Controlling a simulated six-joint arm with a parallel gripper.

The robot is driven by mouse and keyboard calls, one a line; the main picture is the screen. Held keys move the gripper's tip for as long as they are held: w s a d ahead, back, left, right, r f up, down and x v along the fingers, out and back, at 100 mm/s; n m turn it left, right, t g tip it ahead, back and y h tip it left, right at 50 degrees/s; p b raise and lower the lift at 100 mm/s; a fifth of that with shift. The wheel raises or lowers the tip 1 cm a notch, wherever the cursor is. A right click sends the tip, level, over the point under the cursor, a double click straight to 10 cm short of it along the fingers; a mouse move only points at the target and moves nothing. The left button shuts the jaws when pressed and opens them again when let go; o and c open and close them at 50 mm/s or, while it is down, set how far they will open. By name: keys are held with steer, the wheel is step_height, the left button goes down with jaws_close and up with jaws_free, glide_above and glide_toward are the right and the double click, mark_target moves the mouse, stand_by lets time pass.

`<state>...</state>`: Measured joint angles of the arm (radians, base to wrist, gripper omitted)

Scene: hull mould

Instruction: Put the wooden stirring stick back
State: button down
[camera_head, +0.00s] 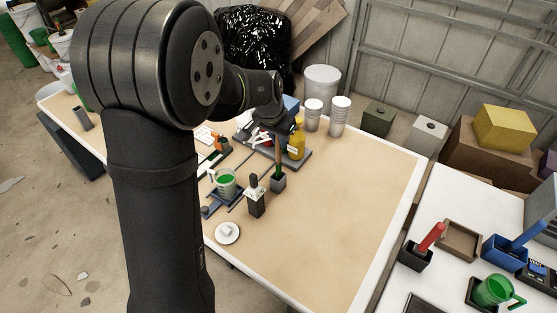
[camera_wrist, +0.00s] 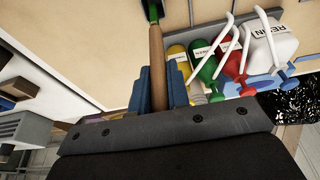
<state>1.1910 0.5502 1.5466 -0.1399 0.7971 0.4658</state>
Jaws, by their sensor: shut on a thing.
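The wooden stirring stick (camera_wrist: 157,65) is brown with a green end. My gripper (camera_wrist: 159,88) is shut on its bare wooden part, with one blue finger on each side. In the head view, my gripper (camera_head: 276,128) is above the table and the stick (camera_head: 278,153) hangs about upright below it. The green end is at the mouth of a small dark grey holder (camera_head: 278,184). I cannot tell how deep it is inside. A cup with green contents (camera_head: 226,182) stands to the left of the holder.
A dark block with a black handle (camera_head: 256,203) stands close in front of the holder. A yellow bottle (camera_head: 297,144) is behind it, on a grey tray with other bottles. A white dish (camera_head: 228,232) lies at the front. The table's right side (camera_head: 360,190) is clear.

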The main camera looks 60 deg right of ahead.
mark_target(279, 151)
steer(key=shift+f, duration=2.6)
steer(key=c, duration=1.4)
jaws_free()
steer(key=shift+f, duration=0.15)
steer(key=shift+o, duration=0.2)
steer(key=v, duration=1.2)
steer(key=x, duration=1.1)
steer(key=shift+f, duration=0.15)
steer(key=shift+d+f, duration=0.15)
steer(key=shift+r, duration=1.7)
